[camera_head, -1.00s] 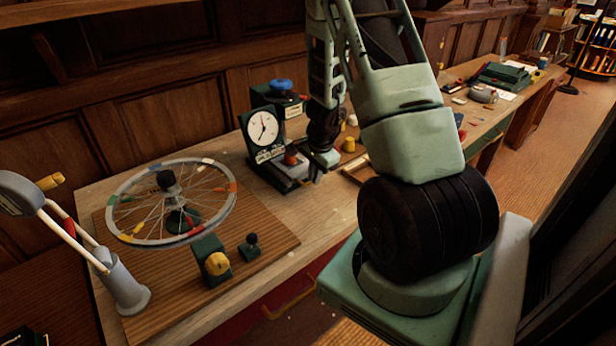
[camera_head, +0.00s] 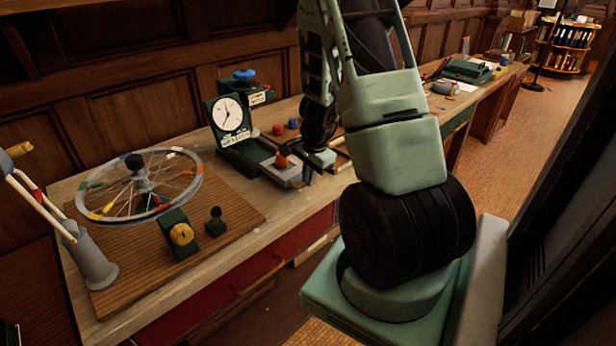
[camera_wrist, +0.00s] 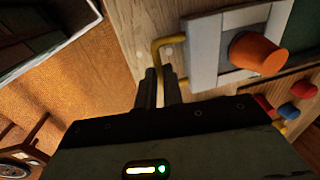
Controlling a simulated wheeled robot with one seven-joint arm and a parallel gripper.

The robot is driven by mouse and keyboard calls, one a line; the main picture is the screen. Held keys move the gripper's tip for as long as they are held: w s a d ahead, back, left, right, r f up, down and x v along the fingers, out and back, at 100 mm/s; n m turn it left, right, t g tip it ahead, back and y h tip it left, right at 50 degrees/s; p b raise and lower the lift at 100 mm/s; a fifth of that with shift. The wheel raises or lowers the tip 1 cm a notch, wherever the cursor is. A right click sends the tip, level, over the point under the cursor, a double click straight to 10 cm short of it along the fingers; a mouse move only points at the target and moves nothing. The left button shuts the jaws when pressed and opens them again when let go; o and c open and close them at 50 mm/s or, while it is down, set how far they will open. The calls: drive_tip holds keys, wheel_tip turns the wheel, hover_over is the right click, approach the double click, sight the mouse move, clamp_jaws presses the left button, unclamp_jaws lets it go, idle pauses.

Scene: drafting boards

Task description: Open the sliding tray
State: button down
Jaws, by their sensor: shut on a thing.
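The sliding tray is a light grey tray (camera_head: 284,176) with an orange knob-like piece (camera_head: 283,159) in it. It sticks out from the base of a green device with a white dial (camera_head: 230,114). In the wrist view, the grey tray (camera_wrist: 202,55) has a bent yellow handle (camera_wrist: 157,50) on its front. My gripper (camera_head: 309,177) is at the tray's front. The wrist view shows its dark fingers (camera_wrist: 160,88) close together on the handle; the exact contact is partly hidden.
A spoked wheel (camera_head: 140,185) on a wooden board stands at left. Red (camera_head: 279,130) and blue (camera_head: 293,124) pieces lie behind the tray. A red drawer front (camera_head: 255,262) is below the tabletop. Floor (camera_wrist: 75,80) is open before the table.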

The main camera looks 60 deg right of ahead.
drive_tip(key=c, duration=1.5)
unclamp_jaws()
drive_tip(key=s+r+p, duration=0.1)
drive_tip(key=r, duration=0.4)
drive_tip(key=s+r+p, duration=0.1)
drive_tip(key=r+p, duration=0.1)
drive_tip(key=r, duration=0.4)
drive_tip(key=s+r+p, duration=0.1)
drive_tip(key=r, duration=0.5)
drive_tip(key=shift+a+r, duration=0.1)
drive_tip(key=shift+a, duration=0.25)
